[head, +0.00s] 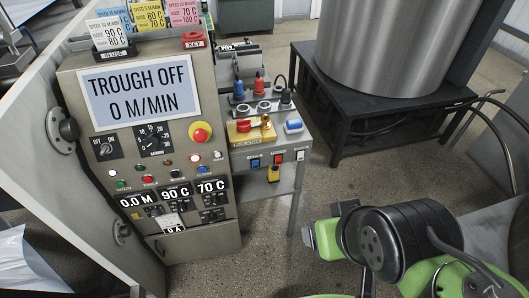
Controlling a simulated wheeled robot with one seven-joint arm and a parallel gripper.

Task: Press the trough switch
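The grey control panel (165,225) stands at the left, and its display (139,92) reads "TROUGH OFF" and "0 M/MIN". A black rotary switch (105,149) marked OFF and ON sits below the display. A row of small switches, including a red one (278,159) and a white one (300,156), is on the front of the side bench. Their labels are too small to read, so I cannot tell which is the trough switch. My green and black arm is at the lower right, apart from the panel and bench. I cannot make out any gripper fingers.
A red emergency button (200,133) with a yellow surround is on the panel. The side bench (295,122) carries a yellow isolator block (250,131), plugs and knobs. A large metal drum (385,45) stands on a black stand (345,105) at the back. Floor is clear between bench and arm.

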